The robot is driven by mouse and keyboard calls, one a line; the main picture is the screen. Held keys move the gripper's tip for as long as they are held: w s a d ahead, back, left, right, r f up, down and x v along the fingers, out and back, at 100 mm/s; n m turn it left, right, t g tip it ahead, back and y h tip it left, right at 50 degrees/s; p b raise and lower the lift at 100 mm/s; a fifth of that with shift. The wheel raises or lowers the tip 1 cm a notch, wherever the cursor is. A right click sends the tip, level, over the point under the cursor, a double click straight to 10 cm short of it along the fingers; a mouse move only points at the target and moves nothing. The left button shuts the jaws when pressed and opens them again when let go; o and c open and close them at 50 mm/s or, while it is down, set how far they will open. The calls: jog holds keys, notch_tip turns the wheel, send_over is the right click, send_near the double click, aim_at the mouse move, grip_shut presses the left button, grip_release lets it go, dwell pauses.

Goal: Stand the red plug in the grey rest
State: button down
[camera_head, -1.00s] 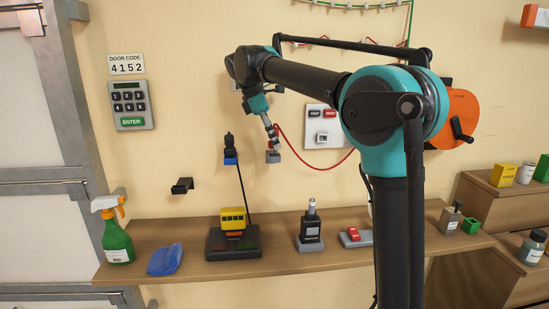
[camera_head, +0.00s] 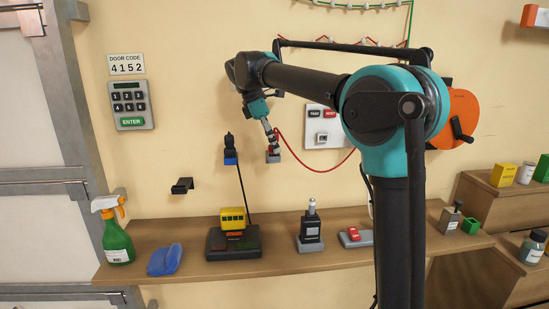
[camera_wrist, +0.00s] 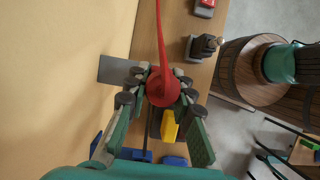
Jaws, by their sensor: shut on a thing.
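The red plug (camera_wrist: 162,88) is between the fingers of my gripper (camera_wrist: 160,78), with its red cord running up the wrist view. In the head view, my gripper (camera_head: 271,139) points down with the plug (camera_head: 274,149) at its tip. The grey rest (camera_head: 273,157) is a small block on the wall, right under the plug; it appears as a grey plate (camera_wrist: 118,70) in the wrist view. The fingers are shut on the plug. Its lower end is hidden, so I cannot tell whether it is seated in the rest.
The red cord (camera_head: 300,161) loops right past a white wall panel (camera_head: 322,139). A black plug in a blue holder (camera_head: 230,158) is left of the rest.

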jog(key=shift+f, duration=0.2)
jog(key=c, duration=1.2)
grip_release()
jog(key=shift+r, duration=0.15)
jog(key=shift+r, duration=4.35)
jog(key=shift+s, duration=0.1)
